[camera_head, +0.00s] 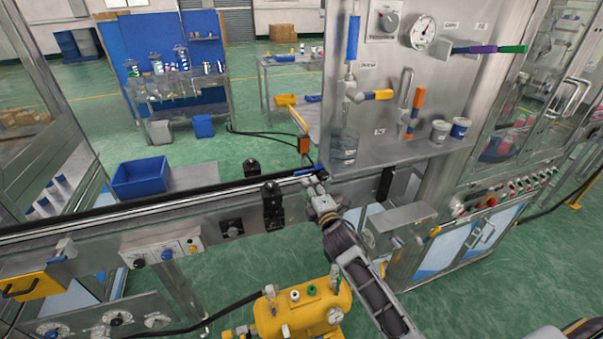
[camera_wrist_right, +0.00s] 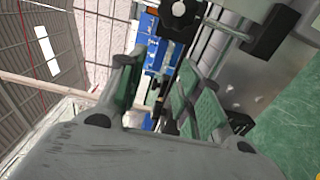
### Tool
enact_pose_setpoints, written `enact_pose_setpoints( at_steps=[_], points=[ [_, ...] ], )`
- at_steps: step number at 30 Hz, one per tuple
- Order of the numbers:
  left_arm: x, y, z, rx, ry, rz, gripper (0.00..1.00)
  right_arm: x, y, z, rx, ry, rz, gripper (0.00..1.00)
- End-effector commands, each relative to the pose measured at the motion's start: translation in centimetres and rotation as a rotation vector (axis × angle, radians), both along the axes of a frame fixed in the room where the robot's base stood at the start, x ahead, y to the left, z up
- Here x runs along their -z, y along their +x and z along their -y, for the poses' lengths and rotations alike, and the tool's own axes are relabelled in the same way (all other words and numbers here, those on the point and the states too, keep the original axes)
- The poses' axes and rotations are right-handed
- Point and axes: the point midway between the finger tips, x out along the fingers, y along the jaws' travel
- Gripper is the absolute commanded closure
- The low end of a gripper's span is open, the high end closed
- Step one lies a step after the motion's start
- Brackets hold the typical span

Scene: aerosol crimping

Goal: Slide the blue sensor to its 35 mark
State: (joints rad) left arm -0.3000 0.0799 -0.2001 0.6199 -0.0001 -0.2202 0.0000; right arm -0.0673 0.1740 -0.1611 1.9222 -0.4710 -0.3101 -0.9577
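A small blue part (camera_head: 304,172), which looks like the blue sensor, sits at the conveyor's long rail, below the orange box. My right gripper (camera_head: 315,183) is just in front of it, at the rail. In the right wrist view the two fingers of my right gripper (camera_wrist_right: 158,95) stand apart, with no object clearly held between them. Whether a finger touches the sensor cannot be told. The scale and its 35 mark are too small to read. My left gripper is not in view.
An orange box (camera_head: 304,145) stands on a post just behind the rail. Black clamp blocks (camera_head: 271,203) sit on the rail's front to the left. The steel panel (camera_head: 365,130) with valves and gauge rises at the right. A yellow tank (camera_head: 303,311) stands below.

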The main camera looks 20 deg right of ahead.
Motion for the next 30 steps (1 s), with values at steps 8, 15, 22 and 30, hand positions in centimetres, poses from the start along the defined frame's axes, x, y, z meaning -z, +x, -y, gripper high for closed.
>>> enact_pose_setpoints(
  at_steps=[8,15,22,30],
  points=[
    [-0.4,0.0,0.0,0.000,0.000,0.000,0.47,-0.1,2.5,-0.1,0.000,0.001,0.000,0.65],
    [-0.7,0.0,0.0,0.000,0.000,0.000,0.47,-0.1,4.5,-0.2,0.000,0.001,0.000,0.65],
    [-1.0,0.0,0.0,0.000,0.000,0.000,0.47,-0.2,6.5,-0.2,0.000,0.001,0.001,0.65],
    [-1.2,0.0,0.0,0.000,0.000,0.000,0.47,-0.1,8.4,-0.3,0.000,0.001,0.000,0.65]
  ],
)
